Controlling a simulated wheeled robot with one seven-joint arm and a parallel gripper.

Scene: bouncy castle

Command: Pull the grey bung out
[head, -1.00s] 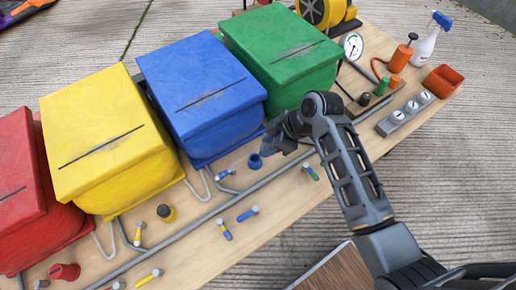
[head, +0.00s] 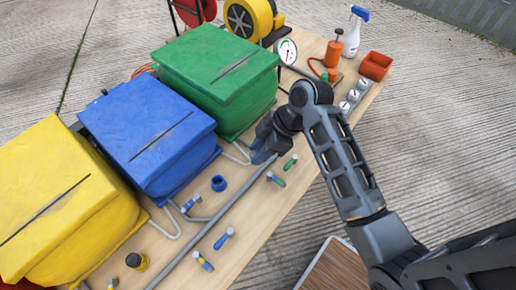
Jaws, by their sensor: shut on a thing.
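My gripper (head: 263,152) is at the end of my dark grey arm, low over the board in front of the green box (head: 215,80). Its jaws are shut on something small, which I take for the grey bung. The bung itself is hidden by the jaws and wrist, so I cannot tell whether it is seated or free. The gripper is close to the long grey pipe (head: 215,225).
A blue bung-like piece (head: 219,183), a blue box (head: 150,135) and a yellow box (head: 60,200) are to the left. Several small coloured taps (head: 225,238) line the pipe. A gauge (head: 287,51), spray bottle (head: 354,32) and orange tray (head: 375,66) are at the back right.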

